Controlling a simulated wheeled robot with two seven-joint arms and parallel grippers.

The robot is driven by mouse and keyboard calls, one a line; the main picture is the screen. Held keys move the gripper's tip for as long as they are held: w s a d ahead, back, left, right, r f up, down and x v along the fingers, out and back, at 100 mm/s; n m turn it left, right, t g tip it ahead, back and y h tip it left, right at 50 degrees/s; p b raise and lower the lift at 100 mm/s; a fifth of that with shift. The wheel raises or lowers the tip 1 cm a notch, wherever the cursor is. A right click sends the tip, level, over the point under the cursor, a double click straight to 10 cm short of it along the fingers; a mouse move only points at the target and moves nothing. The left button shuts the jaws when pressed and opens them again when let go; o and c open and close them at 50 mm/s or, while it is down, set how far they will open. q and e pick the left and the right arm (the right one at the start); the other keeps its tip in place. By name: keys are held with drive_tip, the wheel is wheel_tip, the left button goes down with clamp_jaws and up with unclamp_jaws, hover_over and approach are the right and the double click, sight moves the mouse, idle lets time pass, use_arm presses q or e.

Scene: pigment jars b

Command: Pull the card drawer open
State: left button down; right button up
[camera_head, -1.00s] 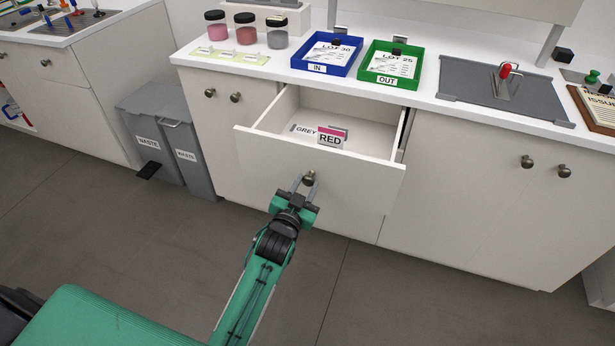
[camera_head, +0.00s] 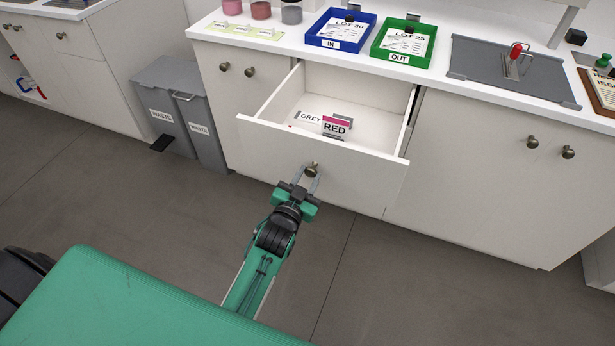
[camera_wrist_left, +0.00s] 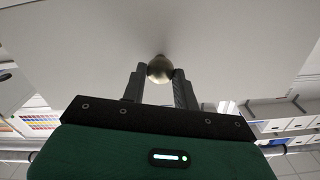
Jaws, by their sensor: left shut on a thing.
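The card drawer (camera_head: 350,160) stands pulled out from the white cabinet under the counter. Inside it a GREY card (camera_head: 311,117) and a RED card (camera_head: 336,127) show near the front. The drawer's round knob (camera_head: 312,170) is on its front panel. My left gripper (camera_head: 311,172) is shut on this knob. In the left wrist view, the knob (camera_wrist_left: 160,69) sits between the two fingertips, against the pale drawer front (camera_wrist_left: 100,35). My right gripper is not in view.
A blue IN tray (camera_head: 340,46) and a green OUT tray (camera_head: 399,58) stand on the counter above the drawer. Grey waste bins (camera_head: 178,110) stand on the floor to the left. The floor (camera_head: 420,280) in front of the cabinet at right is clear.

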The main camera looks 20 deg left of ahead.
use_arm(q)
drive_tip(key=c, duration=1.1)
unclamp_jaws()
drive_tip(key=shift+o, duration=0.2)
drive_tip(key=s, duration=1.3)
drive_tip(key=shift+s+a+b, duration=0.25)
drive_tip(key=shift+s+b, duration=0.1)
drive_tip(key=shift+s, duration=0.05)
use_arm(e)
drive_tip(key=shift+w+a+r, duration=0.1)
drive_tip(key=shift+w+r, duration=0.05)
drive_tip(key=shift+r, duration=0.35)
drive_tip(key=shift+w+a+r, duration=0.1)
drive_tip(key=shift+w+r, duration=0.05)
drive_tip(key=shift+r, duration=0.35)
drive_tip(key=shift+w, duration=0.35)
use_arm(q)
drive_tip(key=shift+f, duration=0.1)
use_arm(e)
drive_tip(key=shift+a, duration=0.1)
